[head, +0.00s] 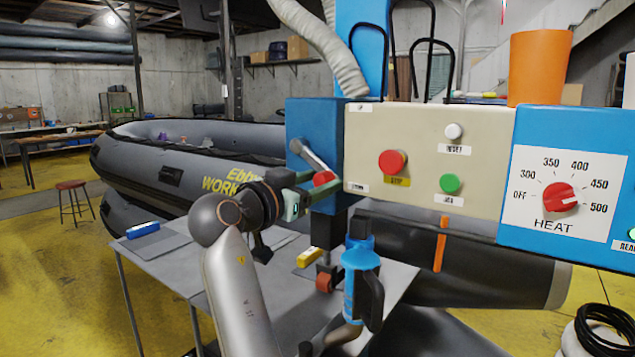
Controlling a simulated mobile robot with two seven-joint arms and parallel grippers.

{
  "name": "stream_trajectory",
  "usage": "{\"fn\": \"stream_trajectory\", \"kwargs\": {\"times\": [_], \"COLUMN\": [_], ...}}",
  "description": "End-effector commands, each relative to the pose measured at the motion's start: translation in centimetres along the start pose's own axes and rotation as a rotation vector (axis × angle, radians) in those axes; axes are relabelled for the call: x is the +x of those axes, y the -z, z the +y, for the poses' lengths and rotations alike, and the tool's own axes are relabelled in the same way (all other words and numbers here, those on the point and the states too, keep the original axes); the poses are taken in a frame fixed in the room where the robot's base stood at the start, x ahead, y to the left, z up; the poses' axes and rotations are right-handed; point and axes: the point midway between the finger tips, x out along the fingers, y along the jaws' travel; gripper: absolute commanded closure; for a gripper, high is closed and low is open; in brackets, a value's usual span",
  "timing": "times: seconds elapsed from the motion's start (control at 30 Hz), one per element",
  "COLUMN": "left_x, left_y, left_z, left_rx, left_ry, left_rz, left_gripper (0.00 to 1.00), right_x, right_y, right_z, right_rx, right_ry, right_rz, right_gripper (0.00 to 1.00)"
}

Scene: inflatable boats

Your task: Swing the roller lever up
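The roller lever (312,156) is a metal arm with a red knob (323,178) on the side of the blue box at the left of the machine panel. It slants down to the right from its pivot, its knob near the lower of two small labels. My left gripper is not in view.
The panel carries a red button (392,162), a green button (450,183) and a heat dial (559,197). A blue tool with a black handle (371,300) and a small roller (325,281) sit below. A grey table (175,264) and inflatable boat (150,150) lie left.

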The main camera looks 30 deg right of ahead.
Motion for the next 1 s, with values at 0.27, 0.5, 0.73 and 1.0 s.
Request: {"fn": "stream_trajectory", "kwargs": {"times": [0.27, 0.5, 0.73, 1.0], "left_x": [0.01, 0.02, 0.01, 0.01], "left_y": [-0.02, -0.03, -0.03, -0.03], "left_z": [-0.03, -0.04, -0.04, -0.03], "left_rx": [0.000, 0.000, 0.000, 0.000], "left_ry": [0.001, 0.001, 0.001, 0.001], "left_rz": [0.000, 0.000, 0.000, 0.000], "left_gripper": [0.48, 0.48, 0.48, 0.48], "right_x": [0.01, 0.02, 0.02, 0.03], "right_y": [0.00, 0.00, 0.00, 0.00], "right_z": [0.01, 0.01, 0.02, 0.03], "right_rx": [0.000, 0.000, 0.000, 0.000], "right_ry": [0.000, 0.000, 0.000, -0.001], "right_rz": [0.000, 0.000, 0.000, 0.000], "right_gripper": [0.75, 1.00, 1.00, 1.00]}}
